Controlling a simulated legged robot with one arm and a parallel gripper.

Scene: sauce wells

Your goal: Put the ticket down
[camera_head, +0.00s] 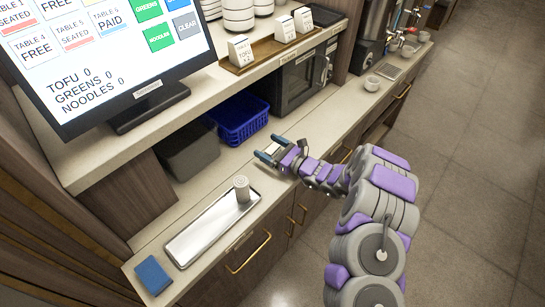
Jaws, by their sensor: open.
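Three white tickets or cards stand on a wooden strip (262,57) on the upper shelf: one at the left (240,50), one in the middle (285,29) and one at the right (303,19). The left one seems to read TOFU. My gripper (268,152) is open, low over the lower counter, in front of the blue basket and away from these tickets. A small pale patch shows between its fingers. I cannot tell whether it is a ticket or the counter.
On the lower counter (325,112) are a metal tray (205,232) with a pale cylinder (241,188), a blue cloth (153,275), a blue basket (238,118), a dark bin (188,150) and a small bowl (372,83). A microwave (301,80) stands under the shelf. A screen (110,50) stands above.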

